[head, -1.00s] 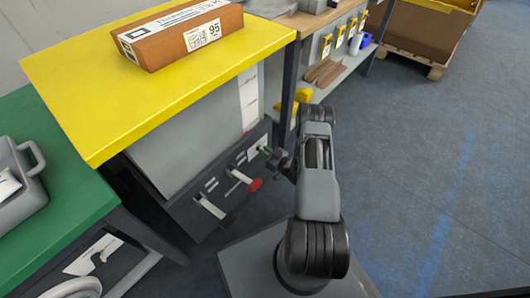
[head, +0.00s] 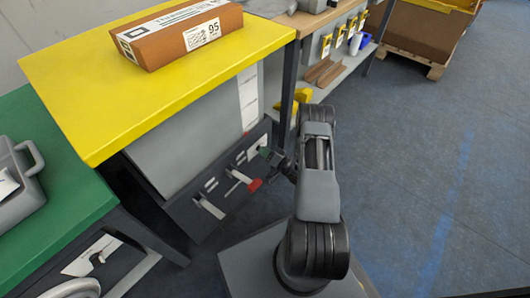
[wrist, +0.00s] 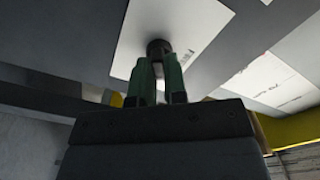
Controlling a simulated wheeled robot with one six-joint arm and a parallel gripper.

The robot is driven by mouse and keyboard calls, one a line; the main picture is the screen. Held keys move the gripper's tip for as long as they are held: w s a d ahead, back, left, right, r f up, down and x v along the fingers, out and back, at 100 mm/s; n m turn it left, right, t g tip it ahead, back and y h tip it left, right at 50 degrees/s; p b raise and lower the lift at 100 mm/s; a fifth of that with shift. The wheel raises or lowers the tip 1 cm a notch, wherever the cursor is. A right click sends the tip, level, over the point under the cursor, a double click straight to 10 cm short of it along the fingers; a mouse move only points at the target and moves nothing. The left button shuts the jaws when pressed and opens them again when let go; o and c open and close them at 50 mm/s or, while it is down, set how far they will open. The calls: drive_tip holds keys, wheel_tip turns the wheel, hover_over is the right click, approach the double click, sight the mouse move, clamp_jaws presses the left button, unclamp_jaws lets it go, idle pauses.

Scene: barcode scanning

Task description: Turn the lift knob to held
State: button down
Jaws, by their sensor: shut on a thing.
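The lift knob (wrist: 158,48) is a small dark round knob on a white labelled plate in the wrist view. My gripper (wrist: 157,82) has two green fingers, which are closed on the knob at their tips. In the head view my gripper (head: 264,151) reaches the right end of the dark control panel (head: 222,207), at the white plate (head: 252,148) under the yellow table. The knob itself is hidden there by the fingers. The print on the plate is too small to read, so I cannot tell the knob's setting.
A red-tipped lever (head: 254,185) and a white lever (head: 210,208) stick out of the panel left of my gripper. A brown box (head: 160,50) lies on the yellow tabletop (head: 90,95). A green table (head: 70,205) stands at left.

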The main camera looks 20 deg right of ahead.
drive_tip(key=shift+f+m, duration=0.1)
drive_tip(key=shift+m, duration=3.5)
drive_tip(key=c, duration=1.2)
unclamp_jaws()
drive_tip(key=shift+o, duration=0.2)
drive_tip(key=shift+s+d, duration=0.1)
drive_tip(key=p+v, duration=0.3)
drive_tip(key=v, duration=1)
drive_tip(key=shift+s+p, duration=0.3)
drive_tip(key=shift+p, duration=0.05)
drive_tip(key=shift+d, duration=0.1)
